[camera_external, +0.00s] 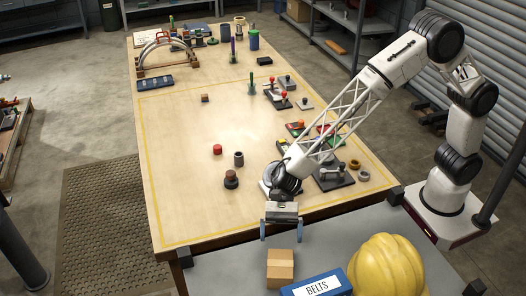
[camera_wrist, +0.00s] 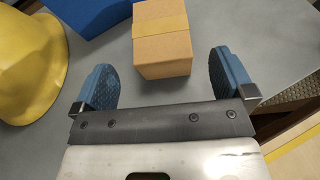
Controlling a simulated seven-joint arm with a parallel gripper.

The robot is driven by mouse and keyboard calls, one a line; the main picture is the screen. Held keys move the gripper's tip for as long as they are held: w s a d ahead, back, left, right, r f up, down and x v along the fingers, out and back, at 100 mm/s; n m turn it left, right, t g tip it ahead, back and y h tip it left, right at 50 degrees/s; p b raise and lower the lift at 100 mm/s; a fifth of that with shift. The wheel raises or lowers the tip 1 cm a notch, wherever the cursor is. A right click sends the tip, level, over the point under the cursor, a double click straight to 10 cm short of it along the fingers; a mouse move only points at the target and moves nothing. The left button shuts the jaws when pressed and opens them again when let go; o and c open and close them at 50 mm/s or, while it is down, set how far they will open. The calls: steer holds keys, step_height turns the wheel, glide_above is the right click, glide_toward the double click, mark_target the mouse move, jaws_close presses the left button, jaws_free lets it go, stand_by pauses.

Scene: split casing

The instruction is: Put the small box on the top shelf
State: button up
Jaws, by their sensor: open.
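The small box (camera_external: 280,270) is a brown cardboard cube with a tape strip. It stands on a grey surface (camera_external: 225,270) at the front of the external view, beside the blue BELTS box. My gripper (camera_external: 281,232) is open and empty, with its two blue fingers spread, just behind and above the box in that view. In the wrist view the box (camera_wrist: 163,45) lies ahead of the gap between the fingertips of my gripper (camera_wrist: 165,72), with its near end reaching toward the gap. I cannot tell whether the fingers touch it.
The blue BELTS box (camera_external: 318,286) and a yellow hard hat (camera_external: 385,268) stand to the right of the small box. The wooden table (camera_external: 185,190) behind holds several small parts. Metal shelves (camera_external: 335,45) stand at the back right. The grey surface left of the box is clear.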

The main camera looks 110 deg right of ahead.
steer(key=shift+v, duration=2.65)
steer(key=shift+r, duration=0.15)
